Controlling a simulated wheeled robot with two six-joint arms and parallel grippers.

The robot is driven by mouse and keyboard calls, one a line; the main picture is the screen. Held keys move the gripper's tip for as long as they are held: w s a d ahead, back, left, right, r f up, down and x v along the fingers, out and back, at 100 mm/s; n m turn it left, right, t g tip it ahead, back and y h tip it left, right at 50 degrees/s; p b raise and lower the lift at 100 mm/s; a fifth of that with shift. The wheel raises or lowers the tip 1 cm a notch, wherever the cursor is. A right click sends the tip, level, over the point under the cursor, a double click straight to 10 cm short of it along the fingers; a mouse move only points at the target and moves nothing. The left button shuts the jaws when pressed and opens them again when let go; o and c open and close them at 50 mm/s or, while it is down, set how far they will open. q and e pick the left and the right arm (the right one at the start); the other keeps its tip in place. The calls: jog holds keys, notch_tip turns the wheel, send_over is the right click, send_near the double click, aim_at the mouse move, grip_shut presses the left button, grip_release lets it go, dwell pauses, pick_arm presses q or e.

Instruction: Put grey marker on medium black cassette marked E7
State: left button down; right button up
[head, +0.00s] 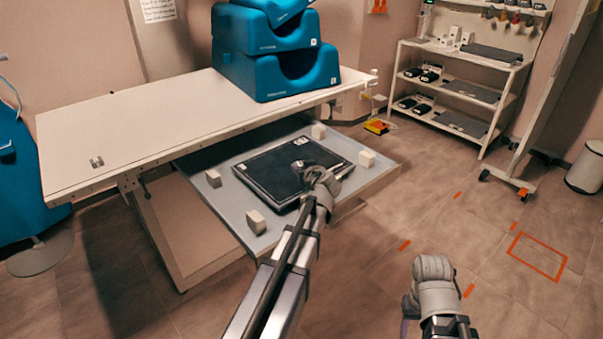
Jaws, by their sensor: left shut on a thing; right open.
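The black cassette (268,178) lies flat in the pulled-out grey tray (222,200) under the table. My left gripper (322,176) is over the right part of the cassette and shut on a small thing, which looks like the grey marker. The fingers mostly hide it, and I cannot tell whether it touches the cassette. My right gripper (432,272) is open and empty, over the floor to the right of the tray.
Several pale blocks (256,222) stand around the cassette in the tray. The white tabletop (150,125) overhangs the tray's back and carries blue cushions (280,75) and a small metallic thing (97,162). A shelf rack (460,85) stands at the back right.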

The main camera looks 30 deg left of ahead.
pick_arm(q)
jog(key=shift+f, duration=0.1)
jog(key=shift+c, duration=2.3)
grip_release()
jog(key=shift+s+d+r, duration=0.1)
jog(key=shift+r, duration=0.25)
jog(key=p+v, duration=0.4)
jog(key=v, duration=0.6)
jog(key=shift+s+d, duration=0.2)
jog(key=shift+s, duration=0.05)
jog(key=shift+s+d+r+p, duration=0.1)
jog(key=shift+s+d+p, duration=0.25)
jog(key=shift+d, duration=0.05)
